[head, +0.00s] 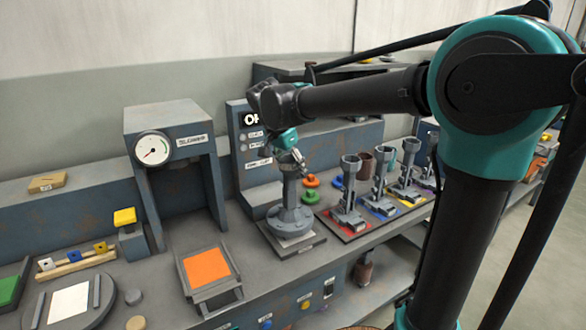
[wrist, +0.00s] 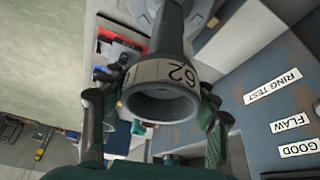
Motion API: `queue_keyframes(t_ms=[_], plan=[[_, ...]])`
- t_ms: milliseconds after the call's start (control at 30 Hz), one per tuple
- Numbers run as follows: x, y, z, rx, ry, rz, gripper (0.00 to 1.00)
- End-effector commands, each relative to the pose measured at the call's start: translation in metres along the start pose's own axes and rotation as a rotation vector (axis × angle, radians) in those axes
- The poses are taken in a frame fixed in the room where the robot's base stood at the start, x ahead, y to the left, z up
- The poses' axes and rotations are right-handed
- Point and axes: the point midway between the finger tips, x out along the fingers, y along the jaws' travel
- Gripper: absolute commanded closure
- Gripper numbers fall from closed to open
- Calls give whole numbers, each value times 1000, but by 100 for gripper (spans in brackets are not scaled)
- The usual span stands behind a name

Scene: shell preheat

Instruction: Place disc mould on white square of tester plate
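The disc mould (head: 289,190) is a grey upright tube on a wide round flange, at the OK/flaw tester in the middle of the head view. Its flange is over the tester plate (head: 310,240) and covers most of it. A pale patch of the white square (head: 295,240) shows at the front edge of the flange. Whether the flange rests on the plate or is just above it, I cannot tell. My gripper (head: 289,160) is at the mould's top. In the wrist view, the fingers stand on both sides of the mould's tube (wrist: 162,80), labelled 62, and appear closed on it.
Several moulds stand on coloured squares to the right (head: 383,168). The tester's upright panel (head: 250,150) stands directly behind my gripper. A gauge press (head: 170,160) and an orange-topped stand (head: 207,266) are to the left.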

Motion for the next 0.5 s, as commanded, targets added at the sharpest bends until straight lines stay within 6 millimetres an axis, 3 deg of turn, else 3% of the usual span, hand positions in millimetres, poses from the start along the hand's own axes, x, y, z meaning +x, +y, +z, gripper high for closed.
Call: queue_keyframes(t_ms=[100, 500], plan=[[0, 0, 0, 0, 0, 0, 28], [-8, 0, -1, -1, 0, 0, 28]])
